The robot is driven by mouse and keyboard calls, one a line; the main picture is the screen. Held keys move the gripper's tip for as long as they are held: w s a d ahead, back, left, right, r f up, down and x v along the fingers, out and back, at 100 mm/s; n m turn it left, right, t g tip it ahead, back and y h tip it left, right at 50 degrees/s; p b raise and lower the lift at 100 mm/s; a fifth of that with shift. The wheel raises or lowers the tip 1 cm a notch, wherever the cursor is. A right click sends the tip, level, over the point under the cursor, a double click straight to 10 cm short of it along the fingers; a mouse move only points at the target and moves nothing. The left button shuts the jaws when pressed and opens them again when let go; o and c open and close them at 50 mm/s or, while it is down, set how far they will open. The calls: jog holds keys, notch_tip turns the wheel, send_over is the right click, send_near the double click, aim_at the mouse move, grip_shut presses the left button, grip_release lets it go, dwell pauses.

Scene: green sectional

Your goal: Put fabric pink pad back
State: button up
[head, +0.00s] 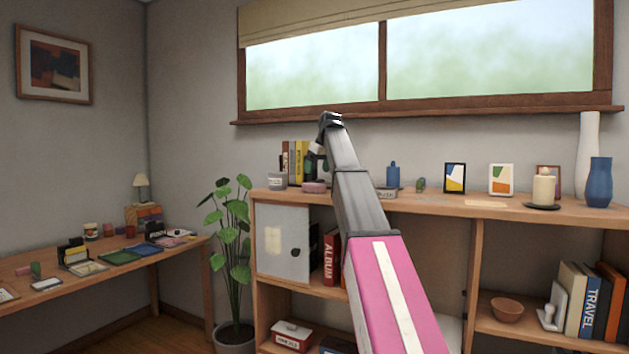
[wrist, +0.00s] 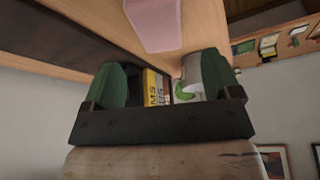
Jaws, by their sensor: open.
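The pink pad (head: 314,187) lies on the wooden shelf top, in front of a row of upright books. It also shows in the wrist view (wrist: 154,22) at the top edge, partly cut off, on the wood surface. My gripper (head: 316,162) is above the shelf top, close over the pad in the head view. In the wrist view my gripper (wrist: 163,78) has its two green fingers spread, with nothing held between them. The pad is beyond the fingertips, apart from them. My arm hides part of the shelf top to the right.
Upright books (head: 297,162) stand behind the pad, and a small grey tin (head: 277,182) is at its left. A blue bottle (head: 393,175), picture frames (head: 502,179) and a candle (head: 543,187) stand farther right. A cluttered desk (head: 110,266) and plant (head: 231,240) are at the left.

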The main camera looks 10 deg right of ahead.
jog(key=shift+v, duration=2.45)
